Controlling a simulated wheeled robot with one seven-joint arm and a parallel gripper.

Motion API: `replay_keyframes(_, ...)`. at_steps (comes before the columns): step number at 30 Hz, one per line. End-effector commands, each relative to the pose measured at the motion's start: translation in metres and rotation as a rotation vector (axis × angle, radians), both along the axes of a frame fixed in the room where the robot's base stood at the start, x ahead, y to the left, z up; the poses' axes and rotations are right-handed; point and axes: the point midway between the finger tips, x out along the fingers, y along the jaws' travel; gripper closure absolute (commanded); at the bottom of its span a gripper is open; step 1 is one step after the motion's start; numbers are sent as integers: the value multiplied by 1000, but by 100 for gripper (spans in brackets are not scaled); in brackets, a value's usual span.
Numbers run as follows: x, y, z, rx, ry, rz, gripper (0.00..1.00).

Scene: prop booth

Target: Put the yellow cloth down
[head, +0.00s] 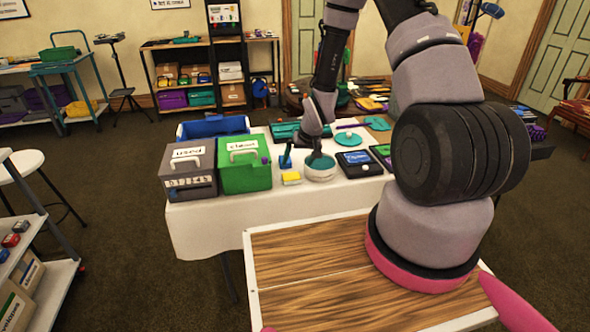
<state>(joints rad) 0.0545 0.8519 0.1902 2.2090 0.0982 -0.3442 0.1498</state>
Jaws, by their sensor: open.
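A small yellow block-like thing (291,178), perhaps the folded yellow cloth, lies on the white-covered table (205,228) near its front edge. It is too small to tell if it is cloth. My gripper (317,153) points down over a round white and teal tin (320,169), just right of the yellow thing. My gripper is open and I see no cloth hanging from it. Its fingertips are small and partly hidden, so I cannot tell if they touch the tin.
A grey box labelled "used" (188,163) and a green box labelled "clean" (244,170) stand left of the yellow thing. A blue bin (212,126) is behind them. A dark device (359,165) lies right of the tin. A crumpled yellow thing (82,108) is on the far-left cart.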

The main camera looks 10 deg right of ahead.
Motion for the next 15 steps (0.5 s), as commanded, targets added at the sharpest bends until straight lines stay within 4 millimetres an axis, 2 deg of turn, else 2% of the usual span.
replay_keyframes(4,-8,-4,22,-1,-2,-2,0)
replay_keyframes(15,-13,-8,42,-3,-3,-4,0)
